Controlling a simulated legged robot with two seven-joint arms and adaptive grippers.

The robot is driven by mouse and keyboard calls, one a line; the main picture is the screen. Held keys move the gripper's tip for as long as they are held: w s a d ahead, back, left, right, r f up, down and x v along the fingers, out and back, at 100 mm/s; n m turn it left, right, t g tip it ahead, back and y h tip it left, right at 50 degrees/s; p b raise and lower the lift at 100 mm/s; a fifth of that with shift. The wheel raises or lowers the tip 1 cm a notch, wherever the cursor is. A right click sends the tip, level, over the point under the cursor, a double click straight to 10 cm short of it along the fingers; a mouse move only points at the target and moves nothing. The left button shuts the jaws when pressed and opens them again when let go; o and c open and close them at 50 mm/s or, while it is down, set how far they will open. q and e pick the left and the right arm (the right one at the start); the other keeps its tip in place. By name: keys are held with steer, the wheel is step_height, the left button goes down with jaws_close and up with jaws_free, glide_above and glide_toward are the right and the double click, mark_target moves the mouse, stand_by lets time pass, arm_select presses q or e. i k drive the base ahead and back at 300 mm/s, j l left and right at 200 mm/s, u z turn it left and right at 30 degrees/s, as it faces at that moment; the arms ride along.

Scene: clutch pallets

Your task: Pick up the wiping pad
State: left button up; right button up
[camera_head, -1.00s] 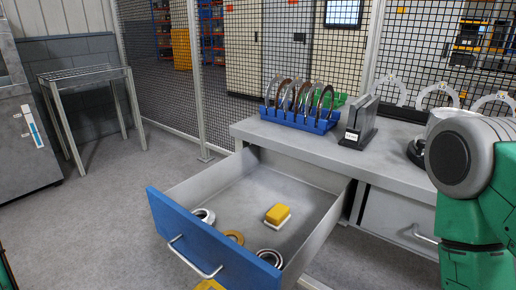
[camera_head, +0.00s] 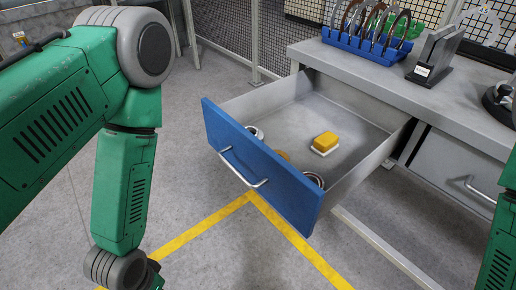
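The wiping pad (camera_head: 325,143) is a small yellow block with a white underside. It lies on the floor of the open drawer (camera_head: 262,172), towards its right side. The drawer has a blue front with a metal handle. My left arm is on the left, bent downward and apart from the drawer; its gripper is outside the picture. A small part of my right arm shows at the right edge, and its gripper is also out of view. Nothing touches the pad.
Metal rings (camera_head: 314,179) lie in the drawer near its front, partly hidden by the blue panel. The workbench (camera_head: 350,70) above holds a blue rack (camera_head: 367,46) of rings and a dark stand (camera_head: 435,58). Yellow floor lines (camera_head: 204,229) run before the drawer. Floor there is clear.

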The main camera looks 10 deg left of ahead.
mark_target(327, 143)
steer(key=z, duration=1.4)
steer(key=j+u, duration=0.1)
steer(key=u, duration=0.3)
steer(key=i+j+u, duration=0.1)
steer(key=u, duration=0.7)
steer(key=i+j, duration=0.1)
steer(key=j, duration=1.05)
steer(key=i+u, duration=0.05)
